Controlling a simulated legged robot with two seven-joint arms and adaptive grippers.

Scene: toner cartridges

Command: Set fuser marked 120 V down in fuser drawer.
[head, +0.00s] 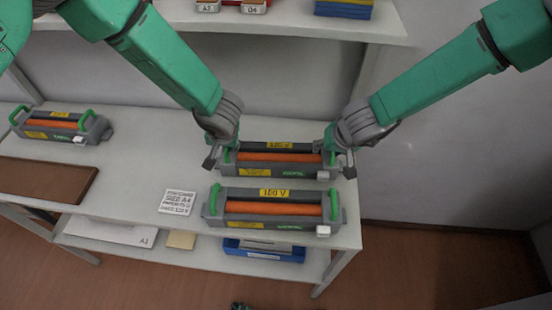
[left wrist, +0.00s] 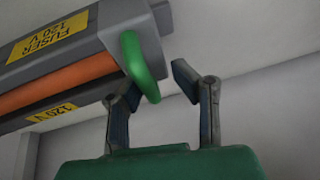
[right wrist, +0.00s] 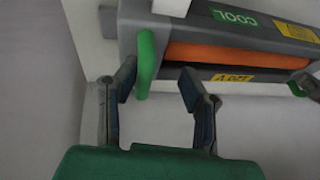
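The fuser marked 120 V (head: 278,158) is the rear one of two grey fusers at the right of the table, with an orange roller. Its label (left wrist: 52,35) reads "FUSER 120 V" in the left wrist view. My left gripper (head: 214,157) is at its left end, with open fingers either side of its green handle (left wrist: 140,65). My right gripper (head: 340,165) is at its right end, with open fingers either side of the other green handle (right wrist: 145,62). Neither gripper is closed on a handle. I cannot identify the fuser drawer in these views.
Another fuser (head: 60,125) stands at the far left. A brown panel (head: 45,180) and a white printed card (head: 177,203) lie on the table. A blue tray (head: 265,252) is on the lower shelf.

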